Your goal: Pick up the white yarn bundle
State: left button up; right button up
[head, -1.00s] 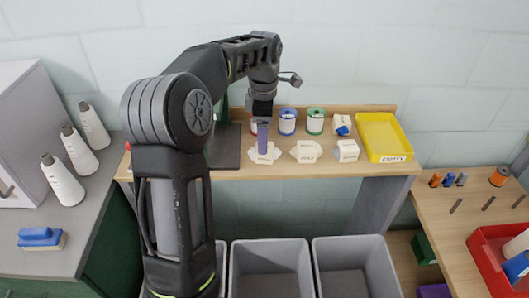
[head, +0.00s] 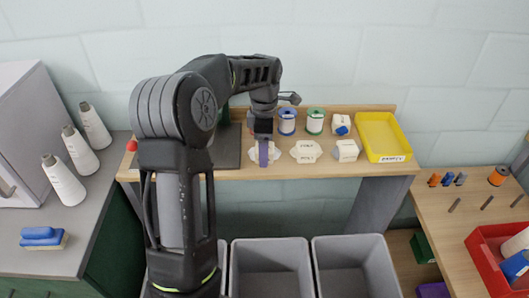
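Several white bundle-like pieces lie on the wooden shelf. One white bundle (head: 278,153) lies under my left gripper and is partly hidden by it. A second, with dark lettering on its front (head: 307,152), lies to its right. My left gripper (head: 263,163) points down, with its purple fingers in front of or at the first bundle. The fingers show edge-on, so I cannot tell their opening or whether they touch the bundle. My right gripper is out of view.
White pieces with blue parts (head: 346,150) and spools (head: 287,121) stand nearby. A yellow tray (head: 401,157) is at the shelf's right. Grey bins (head: 270,243) stand below. White cones (head: 63,181) and a blue brush (head: 43,237) are at left.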

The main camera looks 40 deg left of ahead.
pick_arm(q)
jog(key=c, duration=1.4)
jog(key=shift+r, duration=0.1)
notch_tip(320, 180, up, 10)
jog(key=shift+f, duration=0.1)
dwell(0.5)
